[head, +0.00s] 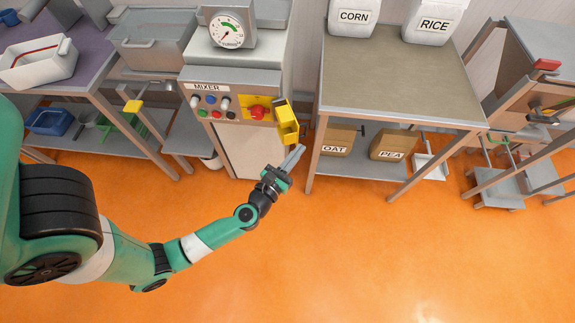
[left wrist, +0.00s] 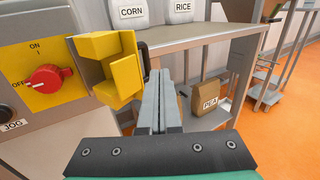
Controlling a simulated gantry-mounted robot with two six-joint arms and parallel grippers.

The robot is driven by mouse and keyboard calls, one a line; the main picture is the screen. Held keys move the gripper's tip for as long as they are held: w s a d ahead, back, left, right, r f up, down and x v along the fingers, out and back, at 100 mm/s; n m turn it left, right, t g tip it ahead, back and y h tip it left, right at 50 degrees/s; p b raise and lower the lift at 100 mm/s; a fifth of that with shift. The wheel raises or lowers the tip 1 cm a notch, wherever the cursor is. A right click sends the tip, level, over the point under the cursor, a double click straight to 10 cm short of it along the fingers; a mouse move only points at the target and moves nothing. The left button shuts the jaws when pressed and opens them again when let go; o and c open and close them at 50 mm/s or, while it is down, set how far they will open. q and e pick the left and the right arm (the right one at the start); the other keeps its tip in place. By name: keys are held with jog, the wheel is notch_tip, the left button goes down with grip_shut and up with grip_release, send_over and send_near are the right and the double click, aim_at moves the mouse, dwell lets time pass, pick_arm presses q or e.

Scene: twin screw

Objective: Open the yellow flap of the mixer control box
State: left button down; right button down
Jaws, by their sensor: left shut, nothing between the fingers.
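The mixer control box (head: 232,107) has a yellow switch plate with a red knob (head: 258,112) on its right part. In the left wrist view the red knob (left wrist: 45,79) is uncovered, with ON and OFF marks around it. The yellow flap (head: 287,122) stands swung out at the right edge of the box, its hollow side partly visible. It also shows in the left wrist view (left wrist: 124,75). My left gripper (head: 297,152) is shut and empty, just below and right of the flap. In the left wrist view its fingers are close beside the flap; contact cannot be told.
A dial scale (head: 227,31) sits above the mixer panel. My left gripper is near this table's left leg. The orange floor in front is clear.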

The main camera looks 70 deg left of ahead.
pick_arm(q)
jog(key=s+d+p, duration=0.1)
jog(key=s+d, duration=0.5)
jog(key=d, duration=0.2)
jog(key=shift+f, duration=0.1)
